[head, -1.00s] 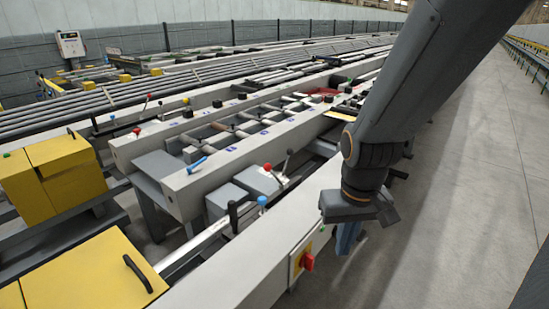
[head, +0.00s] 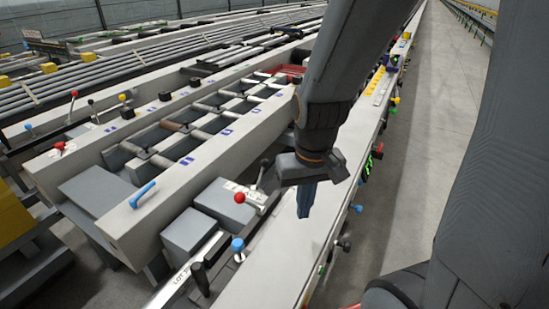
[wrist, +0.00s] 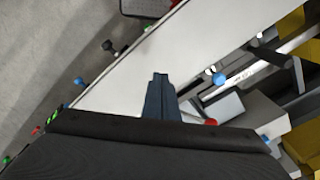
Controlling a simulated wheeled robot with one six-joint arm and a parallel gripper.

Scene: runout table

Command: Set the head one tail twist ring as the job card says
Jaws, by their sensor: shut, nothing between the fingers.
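My gripper (head: 306,200) points down over the white front beam (head: 270,245), its blue-grey fingers closed together and empty. In the wrist view the shut fingers (wrist: 158,95) are above the same pale beam. I cannot pick out a twist ring or a readable job card for certain. A red-balled lever (head: 239,198) and a blue-balled lever (head: 237,244) stand left of the gripper. The arm hides part of the beam and rail behind it.
Several coloured knobs and a green-lit display (head: 366,167) line the beam's aisle side. A blue handle (head: 142,194) lies on the nearer rail's left end. Yellow strips (head: 378,82) lie farther along the beam. The concrete aisle (head: 425,130) at right looks clear.

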